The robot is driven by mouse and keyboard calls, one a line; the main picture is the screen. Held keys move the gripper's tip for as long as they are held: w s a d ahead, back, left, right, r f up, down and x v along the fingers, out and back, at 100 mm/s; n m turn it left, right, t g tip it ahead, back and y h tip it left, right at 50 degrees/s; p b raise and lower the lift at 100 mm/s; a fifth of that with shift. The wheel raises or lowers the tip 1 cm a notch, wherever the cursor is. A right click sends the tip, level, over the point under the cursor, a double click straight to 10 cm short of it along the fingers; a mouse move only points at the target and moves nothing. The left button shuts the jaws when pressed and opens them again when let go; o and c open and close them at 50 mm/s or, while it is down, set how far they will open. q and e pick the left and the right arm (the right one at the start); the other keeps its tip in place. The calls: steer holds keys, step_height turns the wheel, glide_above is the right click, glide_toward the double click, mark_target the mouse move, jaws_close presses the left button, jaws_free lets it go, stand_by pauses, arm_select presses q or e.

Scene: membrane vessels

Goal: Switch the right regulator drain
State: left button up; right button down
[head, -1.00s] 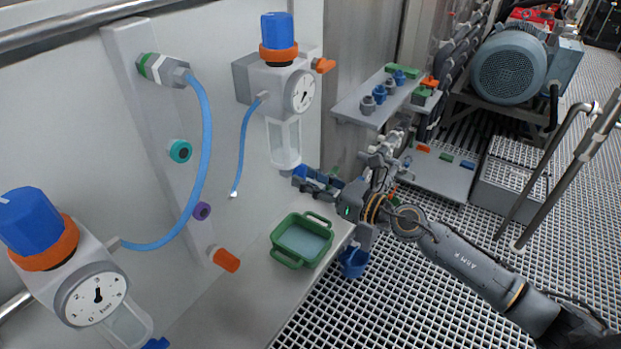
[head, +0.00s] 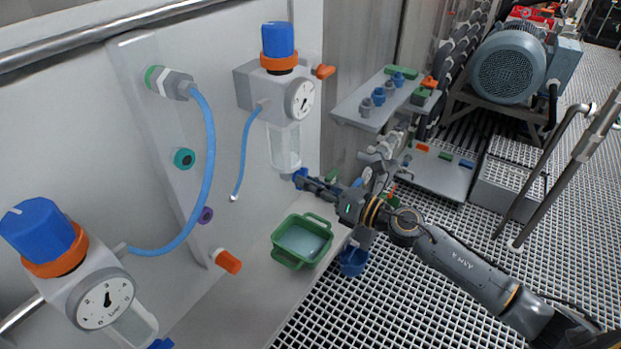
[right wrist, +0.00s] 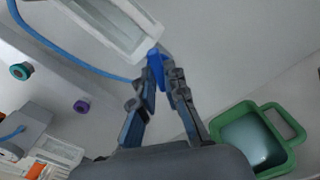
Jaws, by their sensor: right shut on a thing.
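The right regulator (head: 283,80) is on the wall panel, with a blue knob, an orange collar, a round gauge and a clear bowl (head: 285,147) below. Its small blue drain (head: 300,173) is at the bowl's lower end; the right wrist view shows the drain (right wrist: 155,68) below the bowl (right wrist: 118,27). My right gripper (head: 305,182) reaches in from the right, and its fingers (right wrist: 161,75) are shut on the drain. The left regulator (head: 75,265) is at the lower left, its bowl partly cut off. My left gripper is not in view.
A green tray (head: 302,241) sits on the ledge below the right regulator. A blue hose (head: 208,150) loops between a fitting and the left regulator. A blue bucket (head: 353,260) is beside the ledge. A shelf (head: 358,113) with small parts is behind.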

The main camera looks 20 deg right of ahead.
steer(key=shift+r+m+p, duration=0.15)
steer(key=shift+m+p, duration=1.5)
steer(key=shift+m, duration=1.35)
steer(key=shift+r+m+p, duration=0.1)
steer(key=shift+m+p, duration=1.5)
steer(key=shift+m, duration=1.4)
steer(key=c, duration=1.4)
jaws_free()
steer(key=shift+a+f, duration=0.1)
